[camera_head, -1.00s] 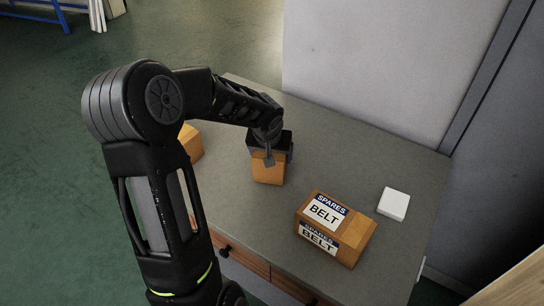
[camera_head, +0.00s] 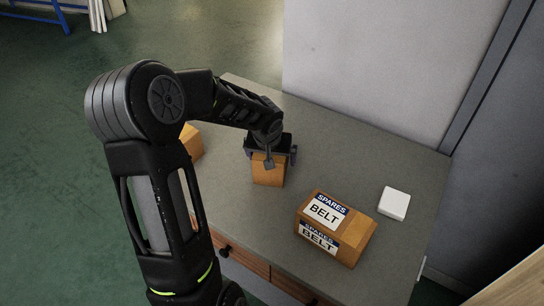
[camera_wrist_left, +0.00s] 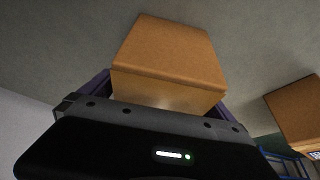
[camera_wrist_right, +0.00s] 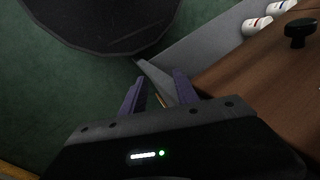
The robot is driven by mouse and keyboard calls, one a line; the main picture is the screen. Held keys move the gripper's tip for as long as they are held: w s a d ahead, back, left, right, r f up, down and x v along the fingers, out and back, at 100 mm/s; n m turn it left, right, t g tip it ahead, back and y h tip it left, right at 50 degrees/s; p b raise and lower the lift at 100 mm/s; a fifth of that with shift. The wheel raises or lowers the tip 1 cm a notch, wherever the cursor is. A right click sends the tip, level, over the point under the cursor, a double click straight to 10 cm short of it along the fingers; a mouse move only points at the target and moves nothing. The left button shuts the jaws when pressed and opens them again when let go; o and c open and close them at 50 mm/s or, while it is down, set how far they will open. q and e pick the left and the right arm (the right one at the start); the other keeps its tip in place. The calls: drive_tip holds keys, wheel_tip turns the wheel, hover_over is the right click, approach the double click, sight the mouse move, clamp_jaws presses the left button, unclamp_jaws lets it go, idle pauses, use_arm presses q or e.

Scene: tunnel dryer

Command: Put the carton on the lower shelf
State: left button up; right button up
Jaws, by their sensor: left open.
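A plain brown carton (camera_head: 268,173) stands on the grey tabletop below my left gripper (camera_head: 271,154). The gripper is open, its fingers spread to either side of the carton's top. In the left wrist view the carton (camera_wrist_left: 170,55) sits between the open fingers. A brown carton labelled SPARES BELT (camera_head: 335,230) lies on the tabletop to the right. Another plain carton (camera_head: 191,142) is partly hidden behind my left arm. My right gripper (camera_wrist_right: 160,88) is open and empty, low beside a wooden drawer front. I cannot make out a lower shelf.
The grey-topped table (camera_head: 330,150) has wooden drawers (camera_head: 245,258) with a black knob (camera_wrist_right: 300,32). A small white block (camera_head: 393,203) lies near its right side. A pale wall panel (camera_head: 380,60) stands behind. The tabletop's middle is clear.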

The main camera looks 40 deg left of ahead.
use_arm(q)
drive_tip(key=v, duration=1.2)
drive_tip(key=shift+r, duration=0.1)
drive_tip(key=shift+d, duration=0.1)
